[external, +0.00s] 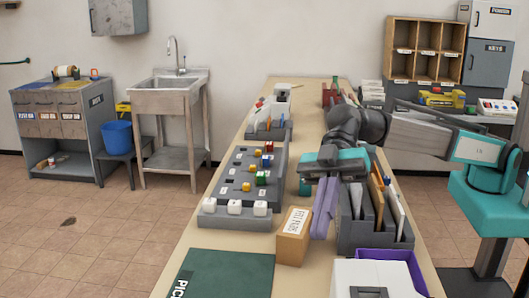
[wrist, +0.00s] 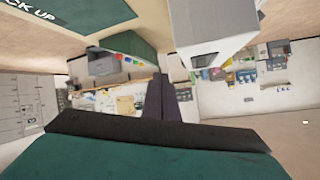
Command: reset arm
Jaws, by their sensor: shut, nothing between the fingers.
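My gripper (external: 319,234) is shut and empty. In the external view its purple fingers reach toward the front of the picture over the long table, beside a tan box with a label (external: 293,236) and a grey sorter holding folders and envelopes (external: 375,236). In the wrist view the closed fingers (wrist: 163,77) stand upright in the middle, with nothing held between them. My arm reaches in from the right, folded above the table. Whether the fingers touch the tan box cannot be told.
The long table (external: 223,226) bears a grey panel with coloured blocks (external: 245,182), a green mat (external: 225,274), a white machine (external: 376,279) and a purple tray (external: 408,262). A sink (external: 172,95) and wooden pigeonholes (external: 425,48) stand behind.

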